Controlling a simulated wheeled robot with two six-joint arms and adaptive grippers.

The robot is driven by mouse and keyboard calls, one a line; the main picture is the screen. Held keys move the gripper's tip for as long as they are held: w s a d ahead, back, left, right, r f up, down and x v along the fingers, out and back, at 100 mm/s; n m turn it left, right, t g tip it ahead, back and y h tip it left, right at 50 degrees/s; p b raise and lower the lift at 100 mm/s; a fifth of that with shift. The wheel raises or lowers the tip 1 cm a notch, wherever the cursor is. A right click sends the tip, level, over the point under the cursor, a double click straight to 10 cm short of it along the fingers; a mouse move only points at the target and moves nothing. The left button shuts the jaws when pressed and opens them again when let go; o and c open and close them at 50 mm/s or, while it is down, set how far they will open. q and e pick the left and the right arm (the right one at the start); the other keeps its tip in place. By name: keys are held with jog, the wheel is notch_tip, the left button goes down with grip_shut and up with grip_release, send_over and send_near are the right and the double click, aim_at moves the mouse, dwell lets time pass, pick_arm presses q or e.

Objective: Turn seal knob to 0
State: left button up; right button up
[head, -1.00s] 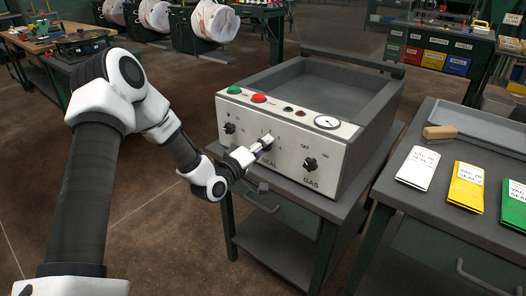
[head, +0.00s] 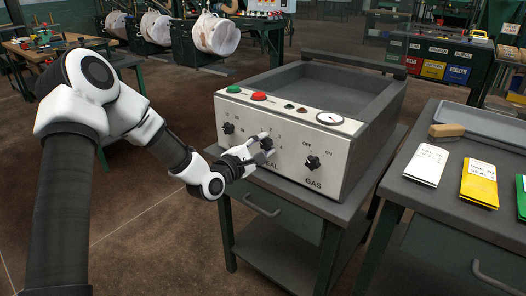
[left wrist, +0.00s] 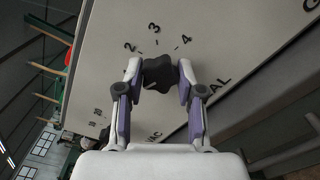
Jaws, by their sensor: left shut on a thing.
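The seal knob (head: 267,143) is a dark lobed knob in the middle of the white front panel of the vacuum machine (head: 285,150). My left gripper (head: 262,143) is at this knob and partly covers it and the SEAL label. In the left wrist view, the seal knob (left wrist: 160,74) sits between the two fingertips of my left gripper (left wrist: 160,80), which are shut on its sides. The numbers 2, 3 and 4 show on the panel beyond the knob. I cannot tell which number the knob points to. My right gripper is not in view.
The vac knob (head: 228,128) is to the left and the gas knob (head: 313,162) to the right on the same panel. Green and red buttons and a gauge (head: 329,118) sit above. A side table (head: 420,215) on the right holds white and yellow packets and a brush.

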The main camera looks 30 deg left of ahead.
pick_arm(q)
jog(key=n+b, duration=0.2)
jog(key=n, duration=0.2)
jog(key=shift+f, duration=0.15)
jog(key=shift+n+b, duration=0.45)
jog(key=shift+n, duration=0.85)
jog(key=o, duration=1.2)
jog(key=shift+d, duration=0.1)
jog(key=shift+c, duration=0.2)
